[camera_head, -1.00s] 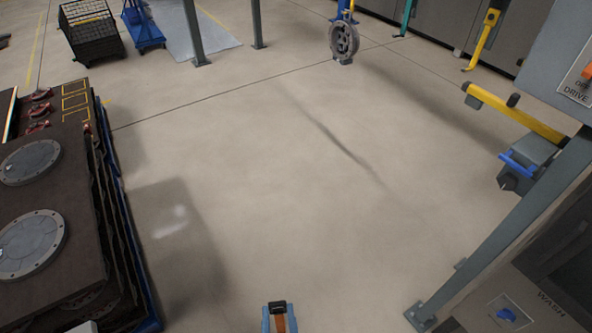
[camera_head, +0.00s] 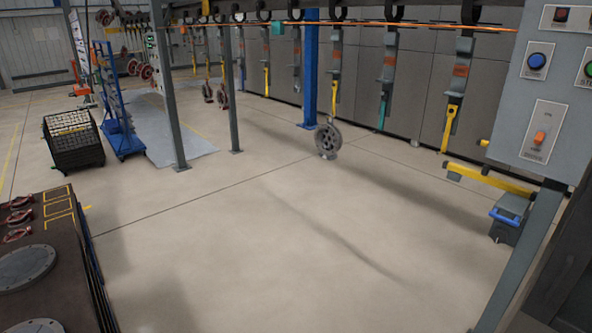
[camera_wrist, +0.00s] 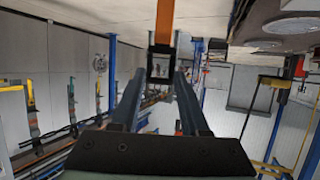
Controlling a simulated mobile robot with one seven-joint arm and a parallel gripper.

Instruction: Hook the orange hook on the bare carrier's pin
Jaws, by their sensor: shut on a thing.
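My gripper (camera_wrist: 160,100) shows only in the wrist view, which looks upside down. It is shut on a dark block at the end of an orange bar (camera_wrist: 165,20), which I take to be the orange hook. The rest of the hook runs out of the top of that view. In the head view, carriers hang in a row from the overhead rail. The near right carrier (camera_head: 463,62) bears a yellow hook (camera_head: 451,122). Another carrier (camera_head: 389,72) bears a teal hook (camera_head: 383,108). A narrow grey carrier (camera_head: 297,60) shows no clear hook; I cannot tell if it is bare.
A grey wheel (camera_head: 327,141) hangs low from a yellow hook. A control panel (camera_head: 550,90) on a post and a yellow arm (camera_head: 490,180) stand at the right. A dark table (camera_head: 70,245) is at the left. A wire crate (camera_head: 75,142) stands behind. The middle floor is clear.

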